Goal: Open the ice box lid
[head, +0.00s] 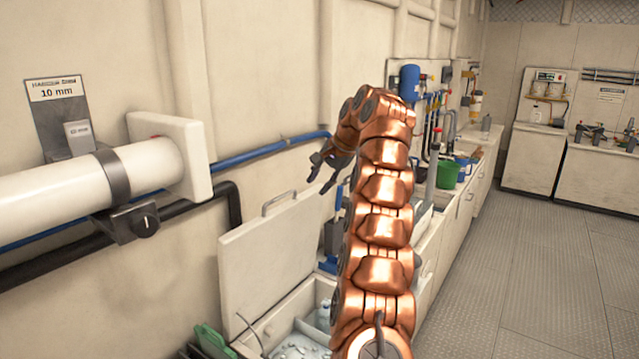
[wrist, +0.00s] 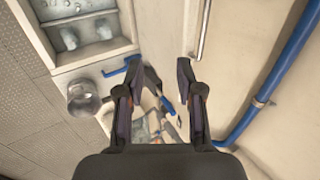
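The ice box lid (head: 270,245) is a pale panel standing raised and nearly upright at the wall, with a metal handle (head: 290,202) along its top edge. Below it the ice box (head: 262,332) is uncovered, and pale ice (head: 300,345) shows inside; my arm hides its right part. My gripper (head: 320,183) is above and just right of the handle, apparently clear of it. In the wrist view my gripper (wrist: 157,75) has its two dark fingers spread with nothing between them. A metal bar (wrist: 203,30) beside the right finger may be the handle.
A blue pipe (head: 250,153) runs along the wall behind the lid, and a thick white pipe (head: 60,195) is at left. A green item (head: 210,342) lies by the box. A green bucket (head: 448,174) stands on the counter beyond. The floor (head: 520,280) at right is clear.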

